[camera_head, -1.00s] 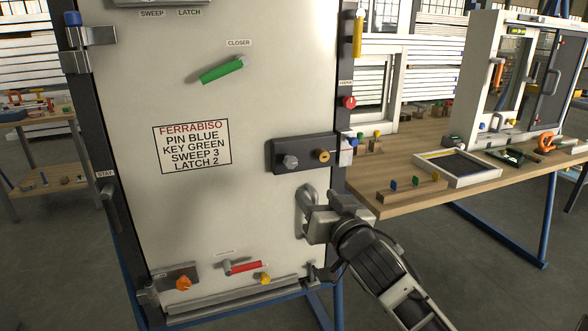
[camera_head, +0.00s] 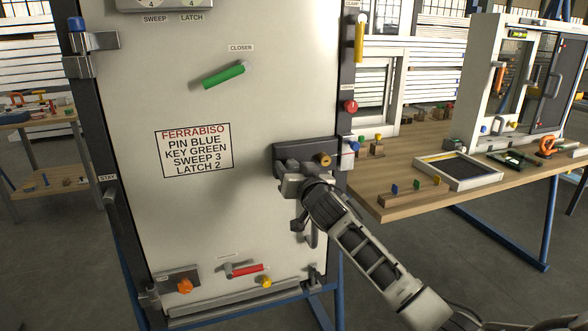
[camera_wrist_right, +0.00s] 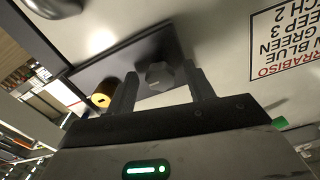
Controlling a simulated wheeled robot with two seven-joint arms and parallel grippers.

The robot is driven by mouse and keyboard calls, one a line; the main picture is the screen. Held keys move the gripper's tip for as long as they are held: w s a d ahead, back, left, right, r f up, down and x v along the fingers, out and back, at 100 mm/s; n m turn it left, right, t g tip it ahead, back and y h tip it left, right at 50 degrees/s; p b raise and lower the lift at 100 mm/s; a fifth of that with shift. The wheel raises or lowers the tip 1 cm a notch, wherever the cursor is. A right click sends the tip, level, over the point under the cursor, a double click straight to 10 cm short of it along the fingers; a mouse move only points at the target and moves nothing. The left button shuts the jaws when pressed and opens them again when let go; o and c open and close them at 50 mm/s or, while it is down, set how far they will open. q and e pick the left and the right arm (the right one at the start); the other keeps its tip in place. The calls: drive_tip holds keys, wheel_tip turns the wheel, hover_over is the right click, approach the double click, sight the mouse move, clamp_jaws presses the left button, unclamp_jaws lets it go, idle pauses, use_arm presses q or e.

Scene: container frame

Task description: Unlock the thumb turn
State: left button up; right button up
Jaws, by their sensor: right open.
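The thumb turn (camera_wrist_right: 158,75) is a grey faceted knob on a dark lock plate (camera_head: 308,147) at the right side of the white door panel. In the right wrist view it lies between the fingertips of my open right gripper (camera_wrist_right: 158,82), with gaps on both sides. I cannot tell how deep the fingers reach around it. In the head view my right gripper (camera_head: 284,172) covers the knob. A brass key cylinder (camera_head: 323,160) sits on the plate to the right of the knob; it also shows beside the left finger in the wrist view (camera_wrist_right: 103,95). My left gripper is not in view.
A pull handle (camera_head: 313,235) is below the lock, partly behind my right arm. A green closer lever (camera_head: 223,76), a printed sign (camera_head: 195,150) and a red lever (camera_head: 245,269) are on the panel. A wooden bench (camera_head: 400,195) stands to the right.

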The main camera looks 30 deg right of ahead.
drive_tip(key=c, duration=1)
